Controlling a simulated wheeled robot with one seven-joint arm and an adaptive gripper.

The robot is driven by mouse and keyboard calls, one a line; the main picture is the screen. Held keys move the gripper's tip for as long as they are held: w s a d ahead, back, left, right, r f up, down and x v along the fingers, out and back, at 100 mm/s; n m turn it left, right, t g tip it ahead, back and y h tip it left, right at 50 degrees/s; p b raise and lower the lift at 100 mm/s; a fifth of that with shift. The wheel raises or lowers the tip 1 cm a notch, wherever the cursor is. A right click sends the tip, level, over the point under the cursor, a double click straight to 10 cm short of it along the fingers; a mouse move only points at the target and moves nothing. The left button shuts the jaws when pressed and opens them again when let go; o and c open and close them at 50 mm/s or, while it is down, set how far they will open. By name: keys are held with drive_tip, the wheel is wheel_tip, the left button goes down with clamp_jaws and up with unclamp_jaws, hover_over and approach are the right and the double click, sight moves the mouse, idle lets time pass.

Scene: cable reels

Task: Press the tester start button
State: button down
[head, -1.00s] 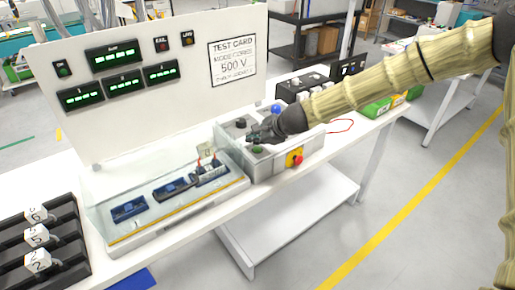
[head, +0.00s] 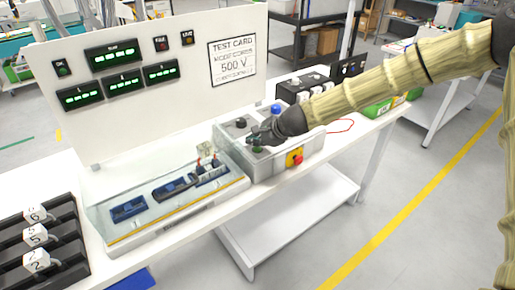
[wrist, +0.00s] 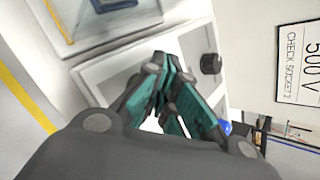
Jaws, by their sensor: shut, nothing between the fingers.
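The tester is a light grey box (head: 268,172) on the white bench, with a red knob on a yellow base (head: 295,158) on its front. The green start button is on its top, largely hidden by my fingers, so I cannot tell whether they touch it. My gripper (head: 257,146) is shut and empty, pointing down at the button spot. In the wrist view my teal-padded fingers (wrist: 164,92) are closed together over the tester's pale top (wrist: 120,75), and the button is hidden there.
A black knob (head: 240,123) and a blue dome (head: 276,109) stand near my fingers. A clear-covered fixture (head: 165,228) with blue sockets lies left of the tester. A panel with green displays (head: 120,84) rises behind. A black rack (head: 38,262) holds numbered white blocks.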

sight(255, 149)
drive_tip(key=shift+f+b, duration=0.3)
drive_tip(key=shift+f, duration=0.2)
idle(0.6)
drive_tip(key=shift+r, duration=0.2)
drive_tip(key=shift+r+p, duration=0.7)
drive_tip(key=shift+p, duration=0.05)
drive_tip(key=shift+r+p, duration=2.05)
drive_tip(key=shift+r, duration=0.45)
